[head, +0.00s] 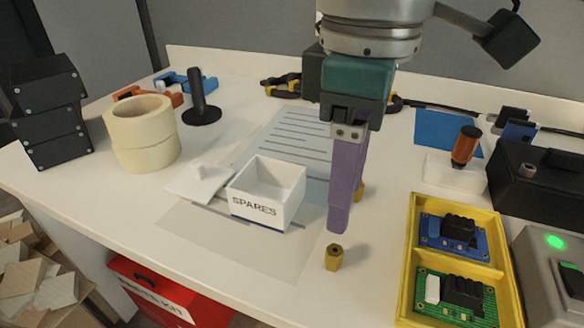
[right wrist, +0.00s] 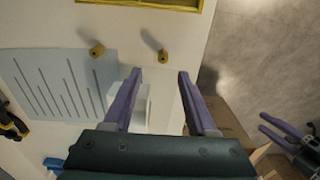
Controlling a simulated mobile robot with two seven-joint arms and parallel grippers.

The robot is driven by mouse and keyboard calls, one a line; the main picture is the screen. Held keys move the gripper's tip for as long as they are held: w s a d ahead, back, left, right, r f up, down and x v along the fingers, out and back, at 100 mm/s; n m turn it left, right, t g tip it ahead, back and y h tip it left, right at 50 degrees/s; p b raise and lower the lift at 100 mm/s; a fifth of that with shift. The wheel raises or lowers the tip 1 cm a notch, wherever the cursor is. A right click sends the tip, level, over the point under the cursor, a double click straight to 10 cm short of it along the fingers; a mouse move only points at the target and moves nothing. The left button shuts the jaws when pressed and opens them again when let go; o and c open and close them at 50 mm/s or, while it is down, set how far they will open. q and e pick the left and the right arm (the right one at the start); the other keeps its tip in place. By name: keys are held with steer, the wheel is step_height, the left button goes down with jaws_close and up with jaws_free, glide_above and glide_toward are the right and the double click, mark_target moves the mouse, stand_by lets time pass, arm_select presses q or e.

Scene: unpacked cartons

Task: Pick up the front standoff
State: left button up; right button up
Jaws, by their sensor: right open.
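The front standoff (head: 334,257) is a small brass-coloured post, upright on the white table near its front edge. It also shows in the right wrist view (right wrist: 163,56), beyond the fingertips. A second standoff (head: 360,190) stands farther back, partly hidden by my right gripper; it also shows in the right wrist view (right wrist: 97,50). My right gripper (head: 338,229) has purple fingers pointing down, with the tips appearing just above and behind the front standoff. In the right wrist view it is open and empty (right wrist: 159,74). My left gripper (right wrist: 263,122) shows at the right edge there, fingers apart and empty.
A white SPARES box (head: 266,208) and its lid (head: 199,182) lie left of my right gripper. A yellow tray (head: 408,255) with circuit boards stands to the right. A tape roll (head: 140,140) and black boxes are at the left. The table around the front standoff is clear.

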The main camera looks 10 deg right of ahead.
mark_target(336, 251)
steer(key=f+b, duration=0.1)
steer(key=f, duration=0.4)
steer(key=f+b, duration=0.1)
steer(key=f, duration=0.2)
steer(key=shift+s+a+b, duration=0.2)
steer(key=shift+s+b, duration=0.05)
steer(key=shift+b, duration=0.1)
steer(key=shift+f, duration=0.25)
jaws_close()
steer(key=shift+r, duration=0.1)
